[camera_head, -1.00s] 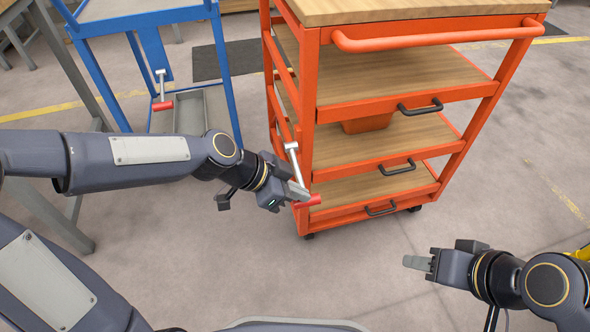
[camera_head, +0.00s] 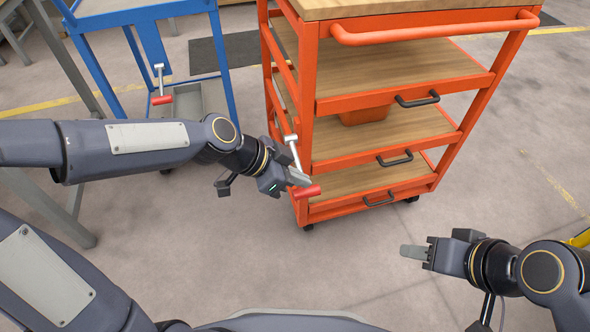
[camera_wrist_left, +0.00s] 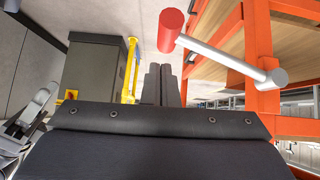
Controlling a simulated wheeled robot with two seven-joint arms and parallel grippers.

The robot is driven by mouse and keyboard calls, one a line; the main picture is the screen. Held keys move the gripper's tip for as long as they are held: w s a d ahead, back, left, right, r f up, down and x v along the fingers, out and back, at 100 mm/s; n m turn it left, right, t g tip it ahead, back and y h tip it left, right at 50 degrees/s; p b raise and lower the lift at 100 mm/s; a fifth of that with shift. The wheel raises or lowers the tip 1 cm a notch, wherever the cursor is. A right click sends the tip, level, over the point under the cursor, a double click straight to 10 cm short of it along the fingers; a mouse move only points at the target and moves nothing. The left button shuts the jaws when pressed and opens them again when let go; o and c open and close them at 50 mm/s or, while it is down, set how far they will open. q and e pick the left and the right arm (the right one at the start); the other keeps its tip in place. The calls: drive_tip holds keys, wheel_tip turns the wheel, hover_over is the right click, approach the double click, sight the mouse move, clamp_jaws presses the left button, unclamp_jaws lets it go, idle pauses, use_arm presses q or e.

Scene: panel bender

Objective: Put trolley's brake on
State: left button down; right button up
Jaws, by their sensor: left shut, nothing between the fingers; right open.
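The orange trolley (camera_head: 310,130) with wooden shelves stands in the middle of the head view. Its brake lever is a silver bar with a red handle (camera_head: 307,191) at the trolley's front left corner post. The red handle also shows in the left wrist view (camera_wrist_left: 171,29), above the fingers, with its silver bar running down right to a pivot. My left gripper (camera_head: 299,180) is shut and empty, close beside the red handle; contact cannot be told. My right gripper (camera_head: 414,252) is open and empty, low in front of the trolley's right side.
A blue trolley (camera_head: 130,60) with a similar red-handled lever (camera_head: 162,100) stands at the left. The orange trolley has a push bar (camera_head: 435,33) and several black drawer handles. The floor in front is clear. The left wrist view shows a grey cabinet (camera_wrist_left: 92,72) and a yellow rail.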

use_arm(q)
drive_tip(key=p+v, duration=0.2)
drive_tip(key=v, duration=0.9)
drive_tip(key=shift+s+d+r+p, duration=0.15)
drive_tip(key=shift+d+r+p, duration=0.2)
drive_tip(key=shift+r, duration=0.05)
use_arm(e)
wheel_tip(320, 180, up, 4)
drive_tip(key=shift+s+a+f, duration=0.1)
drive_tip(key=shift+a, duration=0.05)
use_arm(q)
drive_tip(key=s+a+f+n+t+y, duration=0.25)
drive_tip(key=s+a+n+y, duration=0.25)
drive_tip(key=s+a+n, duration=0.95)
wheel_tip(320, 180, up, 31)
drive_tip(key=d+n+p, duration=0.1)
drive_tip(key=p, duration=2.9)
drive_tip(key=shift+f+t, duration=0.15)
drive_tip(key=shift+t, duration=0.2)
use_arm(e)
wheel_tip(320, 180, up, 31)
drive_tip(key=shift+f, duration=0.2)
use_arm(q)
drive_tip(key=shift+s+d, duration=0.1)
